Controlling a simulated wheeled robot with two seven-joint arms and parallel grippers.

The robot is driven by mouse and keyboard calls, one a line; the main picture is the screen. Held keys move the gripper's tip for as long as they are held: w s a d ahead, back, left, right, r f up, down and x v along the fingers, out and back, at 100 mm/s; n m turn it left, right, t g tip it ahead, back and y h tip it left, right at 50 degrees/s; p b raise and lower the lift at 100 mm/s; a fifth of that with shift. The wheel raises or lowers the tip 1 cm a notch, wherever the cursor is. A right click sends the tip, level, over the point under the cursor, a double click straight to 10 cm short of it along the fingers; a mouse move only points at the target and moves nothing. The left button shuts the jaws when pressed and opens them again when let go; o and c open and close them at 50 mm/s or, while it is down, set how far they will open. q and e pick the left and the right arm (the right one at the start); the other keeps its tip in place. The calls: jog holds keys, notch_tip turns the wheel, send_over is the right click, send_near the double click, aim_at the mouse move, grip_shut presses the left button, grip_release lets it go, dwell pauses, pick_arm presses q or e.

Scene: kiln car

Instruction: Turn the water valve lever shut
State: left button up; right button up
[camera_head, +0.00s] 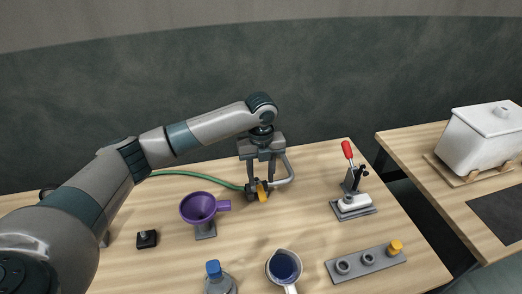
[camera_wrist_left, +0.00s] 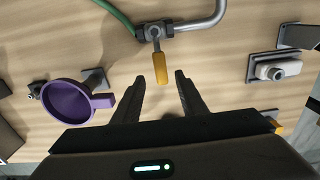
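The water valve has an orange lever (camera_head: 263,192) and a dark body (camera_head: 250,189), with a green hose on its left and a grey bent pipe on its right. In the left wrist view the lever (camera_wrist_left: 160,68) points down the picture, away from the valve body (camera_wrist_left: 154,32). My left gripper (camera_head: 262,177) points down above the valve. In the left wrist view the gripper (camera_wrist_left: 160,77) is open, with a fingertip on each side of the lever's free end. A gap shows on both sides; I see no contact. My right gripper is not in view.
A purple funnel (camera_head: 198,208) on a stand is left of the valve. A red-handled clamp (camera_head: 349,170) stands to the right. Bare wood surrounds the valve.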

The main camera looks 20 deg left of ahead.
aim_at(261, 192)
pick_arm(q)
notch_tip(261, 192, up, 12)
jog(key=b, duration=0.2)
jog(key=shift+b, duration=0.4)
dwell(0.5)
